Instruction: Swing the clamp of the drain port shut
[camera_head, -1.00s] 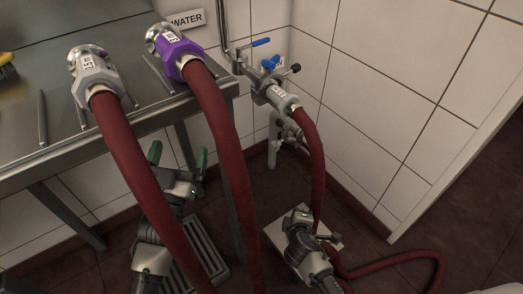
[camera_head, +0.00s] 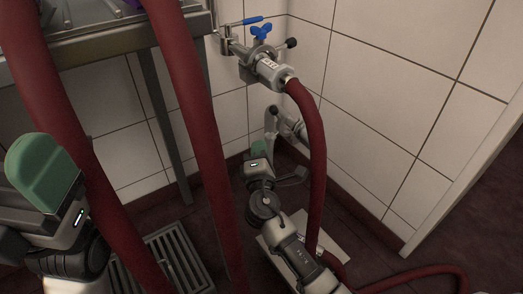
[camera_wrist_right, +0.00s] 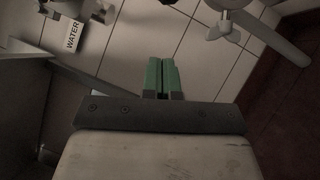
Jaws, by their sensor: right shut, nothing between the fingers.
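A low pale-grey port (camera_head: 286,122), apparently the drain port, sticks out near the wall corner, below the hose-fitted valve. A grey part, perhaps its clamp (camera_head: 271,118), shows at its left end; I cannot tell its swing position in the head view. In the right wrist view, a pale pipe-like part (camera_wrist_right: 272,38) with a wing nut (camera_wrist_right: 223,28) shows at top right. My right gripper (camera_head: 257,151) is below and left of the port, apart from it. Its green fingers (camera_wrist_right: 161,77) are together and empty. My left gripper (camera_head: 45,172) shows one green finger at the left; its opening is hidden.
A valve with blue handles (camera_head: 262,32) and a coupled red hose (camera_head: 314,135) is above the port. Other red hoses (camera_head: 190,90) hang from the steel table (camera_head: 90,50). A white plate (camera_head: 330,240) and floor grate (camera_head: 175,262) lie below. Tiled walls bound the corner.

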